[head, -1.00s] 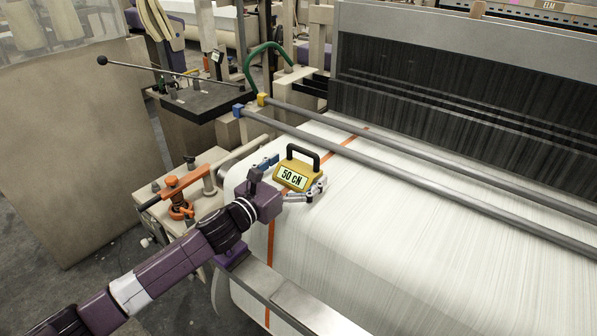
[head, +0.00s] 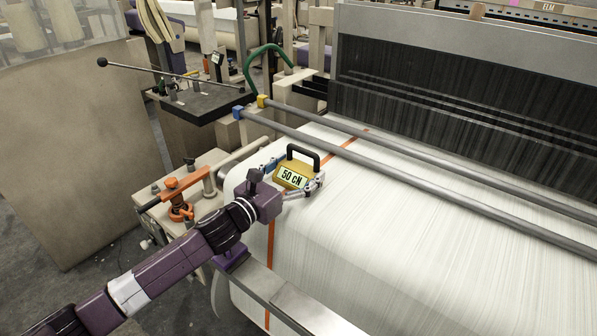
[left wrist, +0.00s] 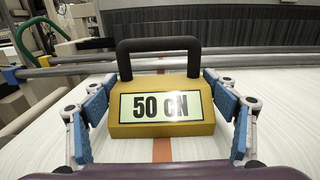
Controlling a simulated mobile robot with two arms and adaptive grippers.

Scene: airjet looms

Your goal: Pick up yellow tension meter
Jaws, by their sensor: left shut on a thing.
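The yellow tension meter (head: 296,175) has a black handle on top and a display reading "50 CN". It is upright over the white warp sheet (head: 400,215), in line with the orange stripe. My left gripper (head: 290,180) is shut on it, with one finger on each side. In the left wrist view the meter (left wrist: 160,126) fills the middle, and the blue finger pads of my left gripper (left wrist: 160,112) flank its left and right sides. I cannot tell whether its base touches the sheet. My right gripper is not in view.
Two grey metal bars (head: 420,173) cross the loom behind the meter. A dark reed panel (head: 450,100) stands beyond them. An orange-handled lever (head: 185,183) and a black table (head: 200,102) with a long rod are at the left.

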